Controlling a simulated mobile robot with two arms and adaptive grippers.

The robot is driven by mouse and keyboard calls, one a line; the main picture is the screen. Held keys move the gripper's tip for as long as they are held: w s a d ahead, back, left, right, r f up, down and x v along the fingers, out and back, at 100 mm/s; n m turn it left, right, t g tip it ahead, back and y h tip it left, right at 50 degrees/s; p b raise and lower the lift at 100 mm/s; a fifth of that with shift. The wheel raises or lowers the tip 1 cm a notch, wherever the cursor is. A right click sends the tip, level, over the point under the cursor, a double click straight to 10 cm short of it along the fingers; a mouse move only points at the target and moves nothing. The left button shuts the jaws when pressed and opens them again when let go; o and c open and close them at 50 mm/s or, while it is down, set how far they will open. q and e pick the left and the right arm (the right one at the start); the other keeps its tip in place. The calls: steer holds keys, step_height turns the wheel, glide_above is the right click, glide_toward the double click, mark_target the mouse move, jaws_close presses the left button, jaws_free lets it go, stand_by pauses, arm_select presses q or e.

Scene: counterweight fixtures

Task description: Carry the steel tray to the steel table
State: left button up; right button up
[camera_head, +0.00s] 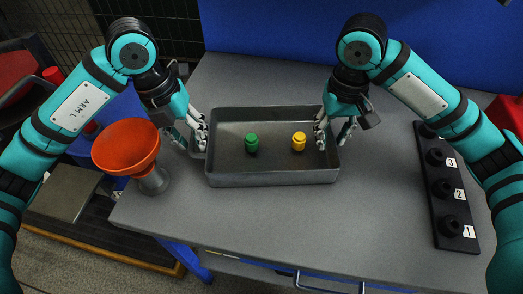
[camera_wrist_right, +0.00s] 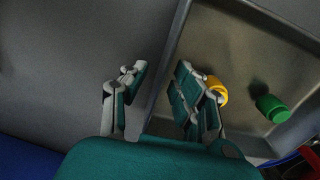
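The steel tray (camera_head: 272,179) is a shallow grey rectangular pan resting flat on a grey workbench (camera_head: 290,225). A green weight (camera_head: 252,143) and a yellow weight (camera_head: 299,141) stand inside it, apart. My left gripper (camera_head: 192,136) is at the tray's left end, its fingers spread just outside the wall; contact is unclear. My right gripper (camera_head: 334,132) is open astride the right wall. In the right wrist view, the tray's rim (camera_wrist_right: 163,85) passes between its fingers (camera_wrist_right: 160,92), one outside and one inside near the yellow weight (camera_wrist_right: 217,90). Which surface is the steel table is unclear.
An orange funnel (camera_head: 127,145) on a grey base stands at the bench's left edge. A black fixture (camera_head: 445,190) with numbered posts lies at the right. A low grey surface (camera_head: 60,195) is beyond the left edge. The bench in front of the tray is clear.

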steer(key=shift+r, duration=0.1)
arm_select(q)
step_height(320, 180, up, 12)
steer(key=a, duration=0.2)
steer(key=shift+a+f, duration=0.2)
steer(key=shift+f, duration=0.05)
arm_select(e)
step_height(320, 180, up, 12)
stand_by(0.5)
